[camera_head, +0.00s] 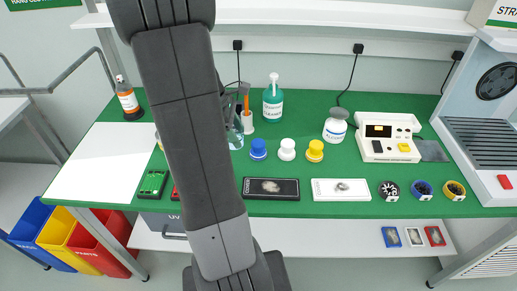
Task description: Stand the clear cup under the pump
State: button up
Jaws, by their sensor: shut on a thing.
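My gripper (232,106) is mostly hidden behind my arm; only a dark part of it shows at the arm's right edge. It is shut on what looks like the clear cup (237,138), a see-through shape partly covered by my arm. I cannot tell whether the cup touches the table. A teal bottle (272,107) with a pale label and a narrow top, possibly the pump, stands upright to its right, apart from it.
A small white holder with orange items (247,122) stands close beside the cup. Blue, white and yellow knobs (287,149) stand in front of the teal bottle. A brown bottle (128,101) is at the left; a white jar (335,128) and device (388,138) are right.

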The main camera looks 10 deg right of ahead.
jog(key=shift+f, duration=3.3)
jog(key=shift+f, duration=0.2)
jog(key=o, duration=1)
jog(key=shift+o, duration=0.2)
jog(key=shift+r, duration=0.1)
